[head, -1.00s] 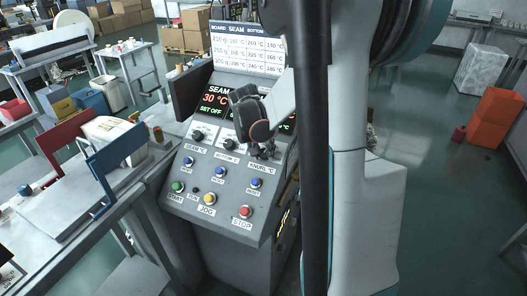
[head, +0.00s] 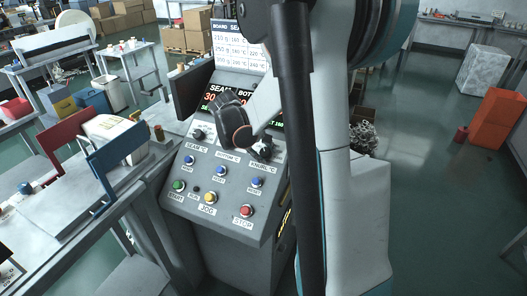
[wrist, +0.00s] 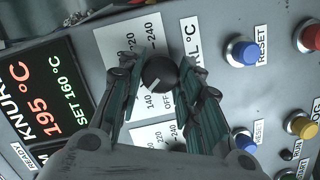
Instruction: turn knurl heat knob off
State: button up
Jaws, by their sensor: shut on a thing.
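The knurl heat knob (wrist: 160,73) is a round dark knob with a white pointer line. In the wrist view it sits between the two fingers of my gripper (wrist: 160,80), which are shut on it from both sides. The pointer is aimed to the lower left, on the side of the 140 mark and away from OFF. The knurl display (wrist: 50,115) reads 195 °C with SET 160 °C. In the head view my gripper (head: 262,150) is at the right-hand knob above the KNURL label; its fingers mostly hide that knob.
The panel's seam knob (head: 199,134) is at left. Blue reset buttons (head: 257,183), a green start button (head: 178,186), a yellow jog button (head: 210,198) and a red stop button (head: 246,211) lie below. My arm covers the panel's right side.

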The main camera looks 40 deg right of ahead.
jog(key=n+h, duration=0.1)
jog(key=n, duration=0.4)
jog(key=shift+a+f+b, duration=0.15)
jog(key=shift+b, duration=0.25)
jog(key=n+h, duration=0.1)
jog(key=n, duration=0.4)
jog(key=shift+s+t+b, duration=0.1)
jog(key=shift+t+b, duration=0.25)
jog(key=shift+t, duration=0.05)
jog(key=shift+n, duration=0.3)
jog(key=o, duration=1.1)
jog(key=shift+c, duration=0.2)
jog(key=v, duration=1.2)
jog(key=shift+a, duration=0.2)
